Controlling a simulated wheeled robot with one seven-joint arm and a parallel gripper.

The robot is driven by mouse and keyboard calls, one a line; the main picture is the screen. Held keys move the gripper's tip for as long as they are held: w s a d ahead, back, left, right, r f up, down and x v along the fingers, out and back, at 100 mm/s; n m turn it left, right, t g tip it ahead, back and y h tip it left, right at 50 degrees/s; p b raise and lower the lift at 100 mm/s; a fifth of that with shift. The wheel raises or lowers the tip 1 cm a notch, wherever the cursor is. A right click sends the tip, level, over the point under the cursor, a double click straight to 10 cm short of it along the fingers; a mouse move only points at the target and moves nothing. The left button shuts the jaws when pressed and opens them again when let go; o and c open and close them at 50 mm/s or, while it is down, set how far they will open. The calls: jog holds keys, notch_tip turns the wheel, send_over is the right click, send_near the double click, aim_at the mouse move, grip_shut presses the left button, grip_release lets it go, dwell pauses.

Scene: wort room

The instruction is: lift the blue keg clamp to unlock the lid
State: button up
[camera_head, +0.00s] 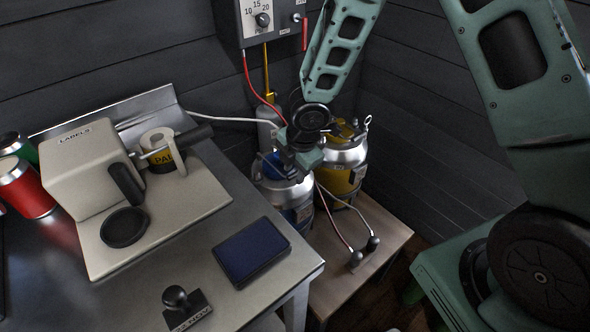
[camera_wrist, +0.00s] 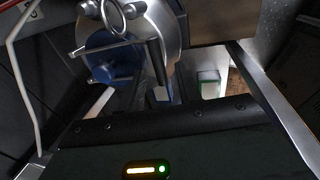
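The blue keg (camera_head: 297,198) stands on a low wooden bench, a steel keg with a blue band. Its blue lid (camera_head: 270,165) shows beside my gripper (camera_head: 300,160), which is over the keg top and hides part of it. In the wrist view the blue lid (camera_wrist: 108,58) lies in the round steel top. A thin metal bar (camera_wrist: 97,47) crosses it, and a dark rod (camera_wrist: 157,64) beside it looks like part of the clamp. My gripper's fingers (camera_wrist: 154,95) are dark and close to that rod. Contact and finger gap are unclear.
A yellow keg (camera_head: 345,165) stands right behind the blue one. Hoses with dark-ended fittings (camera_head: 364,250) hang over the bench (camera_head: 385,236). A control box (camera_head: 270,20) is on the wall. The steel table (camera_head: 225,292) at left holds a label machine (camera_head: 85,165) and blue pad (camera_head: 250,252).

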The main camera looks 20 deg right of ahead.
grip_shut()
jog(key=shift+r+p, duration=0.25)
jog(key=shift+p, duration=0.25)
